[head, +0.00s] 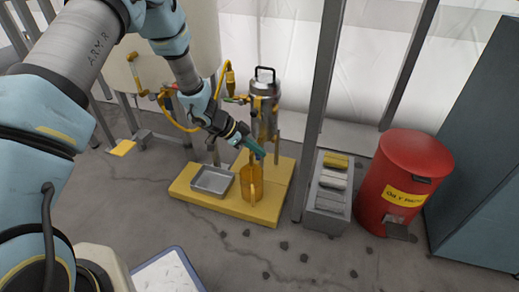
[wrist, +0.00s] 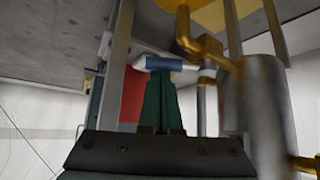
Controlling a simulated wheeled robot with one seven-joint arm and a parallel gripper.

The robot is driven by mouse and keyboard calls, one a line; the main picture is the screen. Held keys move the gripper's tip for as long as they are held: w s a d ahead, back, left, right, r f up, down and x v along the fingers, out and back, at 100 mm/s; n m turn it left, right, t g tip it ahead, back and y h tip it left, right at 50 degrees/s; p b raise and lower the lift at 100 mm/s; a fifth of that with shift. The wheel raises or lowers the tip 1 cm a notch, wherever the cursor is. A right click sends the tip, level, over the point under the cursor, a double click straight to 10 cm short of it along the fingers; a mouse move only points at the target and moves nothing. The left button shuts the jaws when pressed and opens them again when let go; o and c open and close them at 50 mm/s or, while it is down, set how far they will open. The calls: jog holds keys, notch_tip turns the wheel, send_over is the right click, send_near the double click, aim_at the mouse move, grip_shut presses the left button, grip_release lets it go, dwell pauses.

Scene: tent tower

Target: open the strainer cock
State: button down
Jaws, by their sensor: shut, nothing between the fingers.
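The strainer is a silver canister (head: 265,88) with a black top handle, standing over a yellow platform (head: 280,195). My gripper (head: 259,151) is low in front of it, just above an amber jug (head: 250,185). In the wrist view my green fingers (wrist: 163,82) are shut together and empty. A blue-sleeved lever (wrist: 164,63), likely the cock's handle, lies crosswise at the fingertips. I cannot tell whether they touch it. Brass pipework (wrist: 200,45) and a grey metal cylinder (wrist: 258,110) show beside it. The cock's body is mostly hidden in the head view.
A grey tray (head: 211,180) sits on the platform left of the jug. A steel post (head: 322,100), a bin of blocks (head: 328,205) and a red waste can (head: 402,180) stand to the right. A yellow hose (head: 175,118) hangs at the left. Dark lumps dot the front floor.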

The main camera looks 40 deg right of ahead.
jog(key=shift+w+a+r+m+g+y+p, duration=0.1)
jog(key=shift+a+m+g+y+p, duration=0.25)
jog(key=shift+p, duration=0.65)
jog(key=shift+w+r+m+g+y+p, duration=0.15)
jog(key=shift+m+p, duration=0.3)
jog(key=shift+p, duration=0.55)
jog(key=m+p, duration=0.1)
jog(key=p, duration=0.1)
jog(key=w+a+m+g+y+p, duration=0.1)
jog(key=shift+a+f+m+p, duration=0.15)
jog(key=shift+a+m+p, duration=0.05)
jog(key=shift+m+p, duration=0.2)
jog(key=shift+w+f, duration=0.1)
